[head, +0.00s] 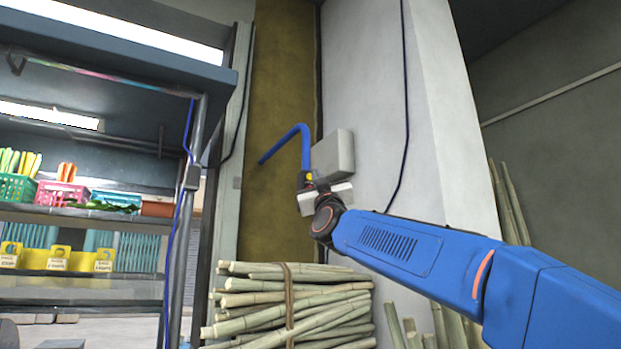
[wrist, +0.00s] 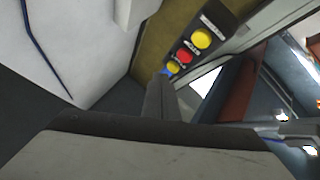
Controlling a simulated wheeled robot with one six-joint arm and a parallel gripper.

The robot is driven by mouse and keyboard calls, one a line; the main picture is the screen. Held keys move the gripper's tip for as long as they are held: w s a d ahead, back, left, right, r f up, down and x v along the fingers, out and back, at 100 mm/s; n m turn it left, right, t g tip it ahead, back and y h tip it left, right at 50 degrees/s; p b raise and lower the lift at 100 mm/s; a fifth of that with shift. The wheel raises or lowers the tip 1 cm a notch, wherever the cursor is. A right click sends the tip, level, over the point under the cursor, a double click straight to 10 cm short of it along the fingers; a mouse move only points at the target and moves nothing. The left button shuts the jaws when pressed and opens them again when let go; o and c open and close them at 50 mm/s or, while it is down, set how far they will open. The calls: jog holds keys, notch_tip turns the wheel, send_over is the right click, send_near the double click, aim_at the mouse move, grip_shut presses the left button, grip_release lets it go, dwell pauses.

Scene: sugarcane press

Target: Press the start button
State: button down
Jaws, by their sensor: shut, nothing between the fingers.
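A dark panel (wrist: 210,22) shows in the wrist view, upper right of centre. It bears a yellow button (wrist: 201,38), a red button (wrist: 184,56) and another yellow button (wrist: 173,67) in a slanting row. The labels are too small to read, so I cannot tell which is the start button. My gripper (wrist: 163,84) is shut and empty, its dark tip appearing near the lowest yellow button. I cannot tell whether it touches. In the head view my gripper (head: 306,182) is beside the pillar, in front of the brown wall; the panel's face is hidden there.
A grey box (head: 333,155) sits on the white pillar (head: 365,60), close to my wrist. A blue bent pipe (head: 290,138) is above my gripper. A shelf unit (head: 110,212) with crates is at left.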

jog(key=shift+w+a, duration=0.1)
jog(key=shift+w, duration=0.05)
jog(key=shift+w+a, duration=0.1)
jog(key=shift+w, duration=0.1)
jog(key=shift+w+a, duration=0.3)
jog(key=shift+w, duration=0.05)
dwell(0.9)
jog(key=shift+s+d, duration=0.5)
jog(key=shift+s, duration=0.2)
dwell(0.4)
jog(key=shift+s+d, duration=0.7)
jog(key=shift+s, duration=0.35)
jog(key=shift+s+d, duration=0.7)
jog(key=shift+s, duration=0.35)
